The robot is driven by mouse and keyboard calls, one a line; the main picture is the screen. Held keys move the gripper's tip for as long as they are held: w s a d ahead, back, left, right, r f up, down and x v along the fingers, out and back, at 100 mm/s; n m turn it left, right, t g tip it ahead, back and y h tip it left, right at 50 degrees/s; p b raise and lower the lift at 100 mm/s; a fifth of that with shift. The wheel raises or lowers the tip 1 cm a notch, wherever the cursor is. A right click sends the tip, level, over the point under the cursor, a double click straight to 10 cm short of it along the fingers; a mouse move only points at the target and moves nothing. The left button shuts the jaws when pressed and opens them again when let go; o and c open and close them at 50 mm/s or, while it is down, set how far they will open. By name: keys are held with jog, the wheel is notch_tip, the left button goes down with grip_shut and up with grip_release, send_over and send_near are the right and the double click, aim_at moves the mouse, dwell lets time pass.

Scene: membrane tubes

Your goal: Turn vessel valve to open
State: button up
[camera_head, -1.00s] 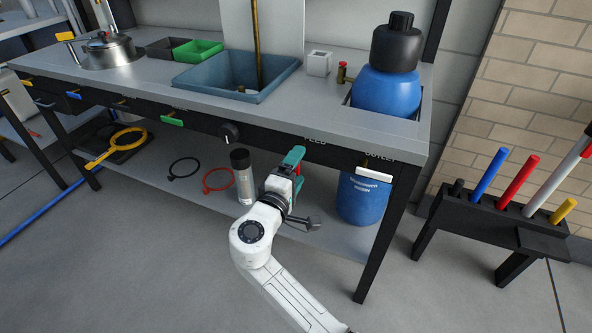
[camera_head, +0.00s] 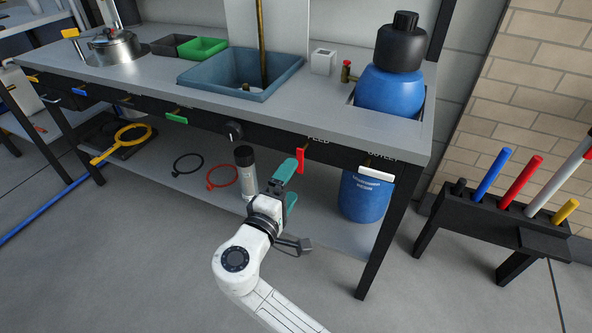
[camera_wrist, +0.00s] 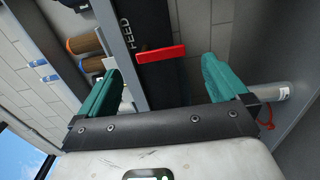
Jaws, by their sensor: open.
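A red valve handle (camera_head: 301,160) hangs down crosswise to the bench's front panel, under the label FEED. In the wrist view the red handle (camera_wrist: 161,54) lies across the dark panel between and beyond my fingertips. A white handle (camera_head: 376,173) near the label OUTLET lies lengthwise along the panel to its right. A green handle (camera_head: 177,119) lies along the panel to the left. No label reading vessel is legible. My gripper (camera_head: 291,182) is open and empty, just below left of the red handle and seemingly apart from it; the wrist view shows its teal fingers (camera_wrist: 160,66) spread.
A blue vessel (camera_head: 390,92) with a black cap sits in the benchtop (camera_head: 330,100). A blue container (camera_head: 364,197) and a grey cylinder (camera_head: 244,172) stand on the lower shelf. A tool rack (camera_head: 490,215) stands right. Floor before the bench is clear.

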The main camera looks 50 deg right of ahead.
jog(key=shift+v, duration=2.4)
jog(key=s+d+f+m+g+y, duration=0.2)
jog(key=s+d+f+y, duration=0.15)
jog(key=s+f, duration=0.35)
jog(key=s+d+f+m+g+y, duration=0.1)
jog(key=s+d+f+g+y, duration=0.1)
jog(key=s+f+y, duration=0.4)
jog(key=s+a+f+m+g+y, duration=0.1)
jog(key=s+a+f+y, duration=0.1)
jog(key=s+a+y, duration=0.3)
jog(key=s+a+f+y, duration=0.2)
jog(key=s+f, duration=0.1)
jog(key=s, duration=0.4)
notch_tip(320, 180, up, 24)
jog(key=p, duration=2.4)
jog(key=shift+w+a, duration=0.25)
jog(key=shift+w, duration=0.1)
